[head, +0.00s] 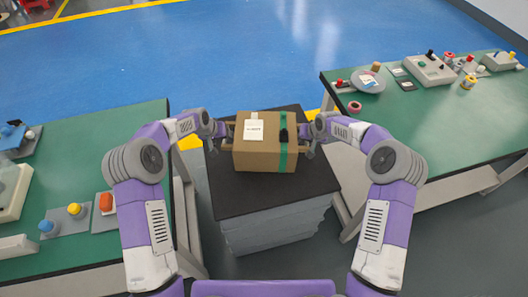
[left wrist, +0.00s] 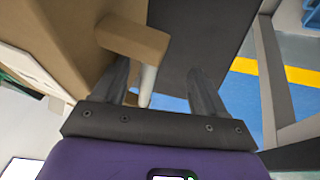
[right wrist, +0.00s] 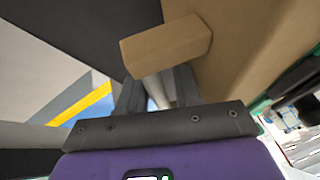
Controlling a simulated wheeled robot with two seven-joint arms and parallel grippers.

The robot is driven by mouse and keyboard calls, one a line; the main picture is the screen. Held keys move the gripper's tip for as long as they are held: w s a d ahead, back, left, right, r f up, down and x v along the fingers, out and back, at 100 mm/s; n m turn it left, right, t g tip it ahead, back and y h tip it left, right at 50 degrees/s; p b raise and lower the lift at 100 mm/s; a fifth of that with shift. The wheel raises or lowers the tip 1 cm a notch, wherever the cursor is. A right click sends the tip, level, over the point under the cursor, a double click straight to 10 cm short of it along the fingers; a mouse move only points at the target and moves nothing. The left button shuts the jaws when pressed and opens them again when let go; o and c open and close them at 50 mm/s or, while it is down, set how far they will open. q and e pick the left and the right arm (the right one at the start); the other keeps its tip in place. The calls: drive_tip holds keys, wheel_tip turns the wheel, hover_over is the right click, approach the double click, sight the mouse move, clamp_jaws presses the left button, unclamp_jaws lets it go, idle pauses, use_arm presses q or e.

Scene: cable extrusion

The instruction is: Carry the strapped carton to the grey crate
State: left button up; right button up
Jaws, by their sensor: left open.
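The brown carton (head: 255,155) has a green strap (head: 283,160), a white label and a small black piece on the strap. It sits upright on the black top (head: 235,195) of a grey ribbed stand. Wooden handle pieces stick out at its sides; they show in the left wrist view (left wrist: 133,38) and the right wrist view (right wrist: 165,45). My left gripper (head: 221,130) is open at the left handle. My right gripper (head: 308,133) is at the right handle, its fingers close to a pale rod; its grip is unclear. No separate grey crate is clearly visible.
A green-topped table (head: 110,135) stands left with knobs and a red block. Another green-topped table (head: 430,120) stands right with a plate, boxes and small parts. Both flank the stand closely. Open blue floor (head: 250,60) lies beyond, with yellow lines.

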use_arm(q)
drive_tip(key=shift+d+r, duration=0.1)
drive_tip(key=shift+d, duration=0.6)
use_arm(e)
drive_tip(key=shift+s+a, duration=0.1)
drive_tip(key=shift+a, duration=0.55)
use_arm(q)
drive_tip(key=shift+r, duration=0.15)
drive_tip(key=shift+s+a+r, duration=0.1)
drive_tip(key=shift+s+r, duration=0.05)
drive_tip(key=shift+r, duration=0.1)
use_arm(e)
drive_tip(key=shift+d, duration=0.25)
use_arm(q)
drive_tip(key=a+v, duration=0.1)
drive_tip(key=v, duration=0.6)
use_arm(e)
drive_tip(key=shift+d, duration=0.1)
use_arm(q)
drive_tip(key=shift+a, duration=0.15)
use_arm(e)
drive_tip(key=o, duration=0.8)
drive_tip(key=shift+r, duration=0.15)
